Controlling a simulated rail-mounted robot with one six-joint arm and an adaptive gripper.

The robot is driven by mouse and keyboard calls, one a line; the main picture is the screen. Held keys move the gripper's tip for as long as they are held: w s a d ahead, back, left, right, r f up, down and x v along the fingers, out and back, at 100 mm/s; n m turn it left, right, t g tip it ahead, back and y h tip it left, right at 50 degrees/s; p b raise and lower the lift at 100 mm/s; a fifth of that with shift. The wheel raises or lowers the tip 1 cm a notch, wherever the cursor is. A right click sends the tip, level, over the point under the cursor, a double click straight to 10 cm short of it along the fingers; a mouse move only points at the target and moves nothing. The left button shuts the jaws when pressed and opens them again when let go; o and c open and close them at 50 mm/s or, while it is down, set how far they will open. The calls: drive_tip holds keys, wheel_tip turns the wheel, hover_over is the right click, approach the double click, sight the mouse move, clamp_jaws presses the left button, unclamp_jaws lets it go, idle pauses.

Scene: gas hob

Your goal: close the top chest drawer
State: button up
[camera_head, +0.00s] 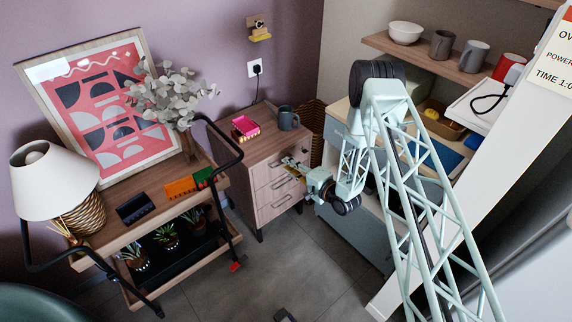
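The wooden chest (265,197) stands against the purple wall in the middle of the camera_head view, with drawers stacked in its front. The top drawer's front (264,173) is partly hidden by my gripper. I cannot tell whether this drawer sticks out a little or sits flush. My gripper (290,167) is at the top drawer's front, close to its handle. Whether it touches is too small to tell, and so is whether its fingers are open or shut. The lower drawers look flush, with dark bar handles.
A trolley (150,205) with plants and a lamp (50,178) is on the left. A blue-grey cabinet (352,228) stands right of the chest. The grey floor (260,272) in front is mostly clear.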

drive_tip(key=v, duration=0.9)
drive_tip(key=shift+r, duration=0.1)
idle(0.5)
